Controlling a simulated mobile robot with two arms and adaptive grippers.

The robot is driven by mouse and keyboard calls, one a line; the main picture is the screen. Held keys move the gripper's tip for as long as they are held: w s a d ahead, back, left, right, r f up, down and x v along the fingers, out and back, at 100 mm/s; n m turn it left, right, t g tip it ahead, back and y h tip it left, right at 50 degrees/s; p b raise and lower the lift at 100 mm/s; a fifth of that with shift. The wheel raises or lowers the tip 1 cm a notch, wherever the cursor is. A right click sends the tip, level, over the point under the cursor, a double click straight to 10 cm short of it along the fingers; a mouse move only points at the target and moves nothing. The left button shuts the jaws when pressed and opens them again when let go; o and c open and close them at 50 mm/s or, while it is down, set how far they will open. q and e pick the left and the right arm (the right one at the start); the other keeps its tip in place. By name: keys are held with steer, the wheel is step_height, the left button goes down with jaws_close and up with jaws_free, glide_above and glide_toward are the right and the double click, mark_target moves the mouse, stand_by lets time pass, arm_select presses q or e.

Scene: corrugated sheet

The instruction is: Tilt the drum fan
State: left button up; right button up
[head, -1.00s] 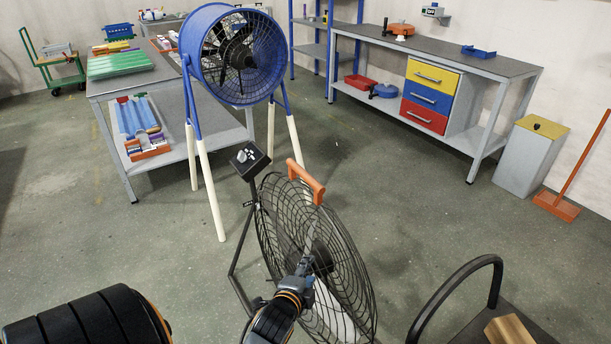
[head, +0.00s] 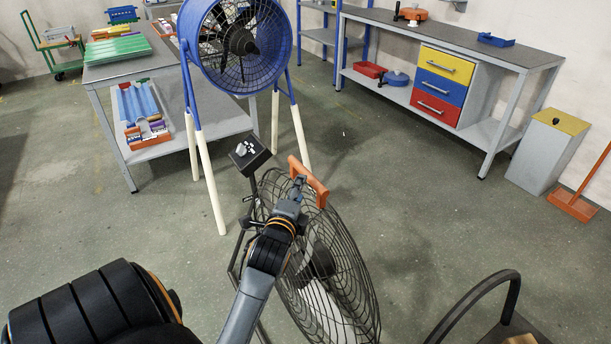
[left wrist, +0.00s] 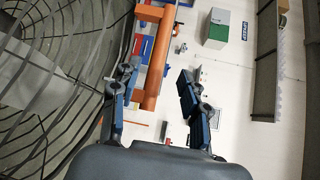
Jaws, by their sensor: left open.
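A black wire-caged fan (head: 318,262) with an orange bar handle (head: 308,182) on its top rim stands close in front of me. A blue drum fan (head: 236,48) on blue and cream legs stands behind it. My left gripper (head: 290,192) is at the handle in the head view. In the left wrist view the gripper (left wrist: 157,72) is open, and the orange handle (left wrist: 150,60) shows between its fingers, closer to the left one. I cannot tell whether they touch. The cage (left wrist: 50,95) fills the left side there. My right gripper is not in view.
A black control box (head: 249,154) on a post stands just left of the handle. A grey table (head: 130,72) is behind left, and a workbench (head: 450,40) with coloured drawers at the back right. A black curved rail (head: 475,300) is at lower right. Open floor lies between.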

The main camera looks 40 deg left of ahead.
mark_target(305, 173)
arm_select(q)
steer(key=x, duration=0.8)
steer(key=shift+s+f, duration=0.1)
jaws_close()
